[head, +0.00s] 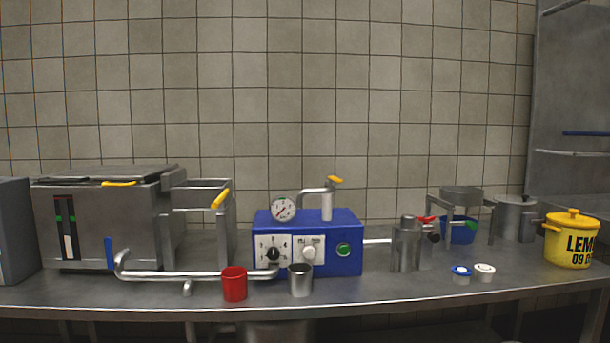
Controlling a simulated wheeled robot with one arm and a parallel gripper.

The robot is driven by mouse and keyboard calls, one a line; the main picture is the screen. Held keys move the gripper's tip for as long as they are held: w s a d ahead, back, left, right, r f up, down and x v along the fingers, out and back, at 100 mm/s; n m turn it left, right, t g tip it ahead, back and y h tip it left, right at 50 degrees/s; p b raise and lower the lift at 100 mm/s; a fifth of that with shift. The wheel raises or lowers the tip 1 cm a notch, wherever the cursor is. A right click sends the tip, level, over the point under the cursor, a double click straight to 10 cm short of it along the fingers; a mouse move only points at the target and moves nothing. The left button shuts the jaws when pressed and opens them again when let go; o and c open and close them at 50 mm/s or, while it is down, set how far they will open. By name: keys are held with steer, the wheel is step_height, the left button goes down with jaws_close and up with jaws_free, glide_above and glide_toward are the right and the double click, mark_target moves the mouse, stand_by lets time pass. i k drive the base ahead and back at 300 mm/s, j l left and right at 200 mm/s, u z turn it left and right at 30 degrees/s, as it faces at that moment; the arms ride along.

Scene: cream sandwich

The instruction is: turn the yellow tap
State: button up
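A yellow lever (335,179) sits on top of an upright metal pipe (326,205) with a short side arm, at the back of a blue box machine (345,228) in the middle of the counter. The lever points up and to the left. Another yellow handle (220,198) slants at the front of a metal frame beside the steel box on the left. I cannot tell for certain which one is the tap. My gripper is not in view.
A red cup (234,284) and a metal cup (300,280) stand before the blue machine. A long bent pipe (190,275) runs low across the left. A metal canister (407,244), two small lidded jars (461,273) and a yellow pot (572,240) stand to the right.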

mark_target(333, 178)
steer(key=i+l+z, duration=0.15)
steer(key=l, duration=0.25)
steer(key=i+l+z, duration=0.15)
steer(key=l, duration=0.2)
steer(key=i+l+z, duration=0.15)
steer(key=l, duration=0.2)
steer(key=u, duration=0.15)
steer(key=k+z, duration=0.15)
steer(key=i, duration=0.05)
